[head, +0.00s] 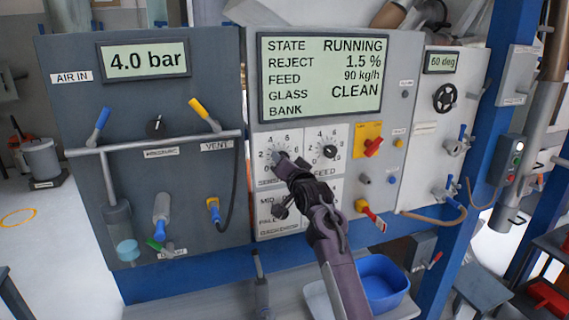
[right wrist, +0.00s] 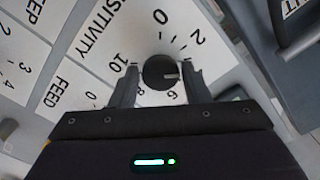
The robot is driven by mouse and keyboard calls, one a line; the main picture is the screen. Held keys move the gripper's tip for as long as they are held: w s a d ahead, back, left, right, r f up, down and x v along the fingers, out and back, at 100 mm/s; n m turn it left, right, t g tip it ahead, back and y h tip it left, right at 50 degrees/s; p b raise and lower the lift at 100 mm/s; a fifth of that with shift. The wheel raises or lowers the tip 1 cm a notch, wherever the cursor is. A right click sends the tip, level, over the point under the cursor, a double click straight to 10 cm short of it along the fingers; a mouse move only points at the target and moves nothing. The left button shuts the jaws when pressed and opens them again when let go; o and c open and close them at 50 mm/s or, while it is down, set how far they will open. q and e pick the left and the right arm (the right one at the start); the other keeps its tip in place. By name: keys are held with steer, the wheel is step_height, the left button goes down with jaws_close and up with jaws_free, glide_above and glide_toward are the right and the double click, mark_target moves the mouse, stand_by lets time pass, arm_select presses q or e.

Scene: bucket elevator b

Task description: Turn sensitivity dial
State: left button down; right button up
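The sensitivity dial is a small round black knob (right wrist: 160,72) on a white scale plate (head: 266,143) in the middle panel. In the right wrist view its light pointer mark faces right, toward one finger, where that part of the scale is hidden. My right gripper (head: 281,158) is at the dial and largely covers the knob in the head view. In the right wrist view its two fingers (right wrist: 160,84) stand apart, one on each side of the knob. A small gap shows on the left side; contact on the right cannot be told. My left gripper is not in view.
The feed dial (head: 330,151) is close on the right, and a red switch on a yellow plate (head: 371,141) beyond it. A backdrop selector knob (head: 280,211) sits below. A display (head: 322,78) above reads RUNNING, reject 1.5 %. A blue bin (head: 382,283) stands below the panel.

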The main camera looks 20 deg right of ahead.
steer(key=o, duration=0.3)
steer(key=s+b, duration=0.3)
steer(key=s, duration=0.4)
steer(key=shift+s+d, duration=0.15)
steer(key=shift+s, duration=0.25)
